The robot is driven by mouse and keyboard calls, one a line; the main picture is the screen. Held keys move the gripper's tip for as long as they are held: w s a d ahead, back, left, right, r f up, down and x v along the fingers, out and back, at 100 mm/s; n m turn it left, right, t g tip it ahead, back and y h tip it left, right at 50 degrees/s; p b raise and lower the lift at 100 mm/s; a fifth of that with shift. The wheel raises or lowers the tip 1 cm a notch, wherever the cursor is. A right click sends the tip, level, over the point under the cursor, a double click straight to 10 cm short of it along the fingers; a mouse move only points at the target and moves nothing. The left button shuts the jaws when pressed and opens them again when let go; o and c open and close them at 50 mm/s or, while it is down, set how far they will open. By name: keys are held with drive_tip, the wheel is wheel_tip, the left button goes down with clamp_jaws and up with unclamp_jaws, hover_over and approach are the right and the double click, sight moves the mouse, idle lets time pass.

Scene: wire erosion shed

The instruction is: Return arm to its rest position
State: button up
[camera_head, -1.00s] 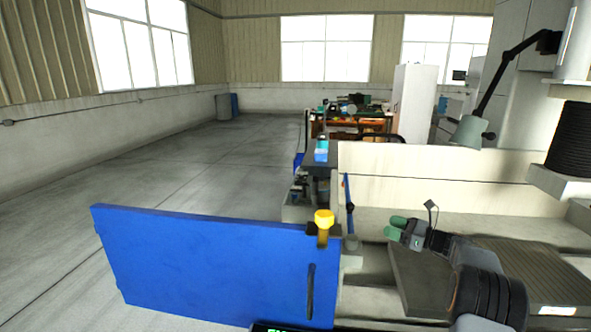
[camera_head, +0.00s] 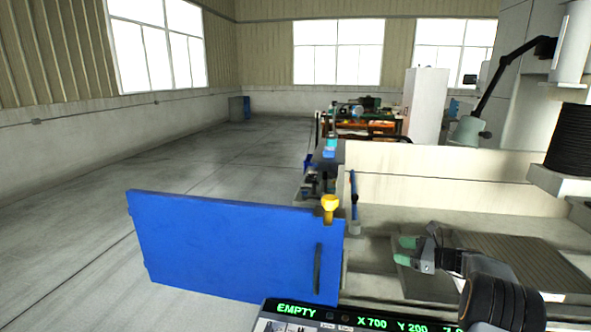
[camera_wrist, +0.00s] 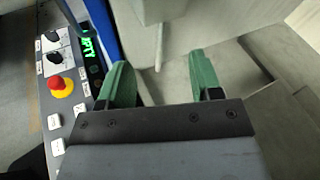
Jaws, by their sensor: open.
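My gripper (camera_head: 408,252) is at the lower right of the head view, over the machine's bed, with its green-tipped fingers pointing left. In the wrist view my gripper (camera_wrist: 165,85) has its two green fingers wide apart with nothing between them. My dark arm comes in from the lower right of the head view. Whether the fingers touch any part of the machine cannot be told.
A lamp (camera_head: 468,130) hangs at right. The left floor is clear.

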drive_tip(key=s+a+f+n+g+h, duration=0.25)
drive_tip(key=s+a+n+g, duration=0.2)
drive_tip(key=s, duration=0.25)
drive_tip(key=s+a+f+n+g+h, duration=0.2)
drive_tip(key=s+a+n+g+h, duration=0.15)
drive_tip(key=s+n, duration=0.3)
drive_tip(key=s+a+r+n+h, duration=0.2)
drive_tip(key=s+a+n, duration=0.1)
drive_tip(key=s, duration=0.3)
drive_tip(key=s+a+r+n+t+h, duration=0.1)
drive_tip(key=s+a+r+n+h, duration=0.1)
drive_tip(key=s+n, duration=0.3)
drive_tip(key=s+a+r+n+t+h, duration=0.1)
drive_tip(key=s+a+r+n+h, duration=0.1)
drive_tip(key=s, duration=0.6)
wheel_tip(320, 180, up, 2)
drive_tip(key=shift+s+a+r+n, duration=0.1)
drive_tip(key=shift+s+a+n, duration=0.3)
drive_tip(key=shift+a+n, duration=0.55)
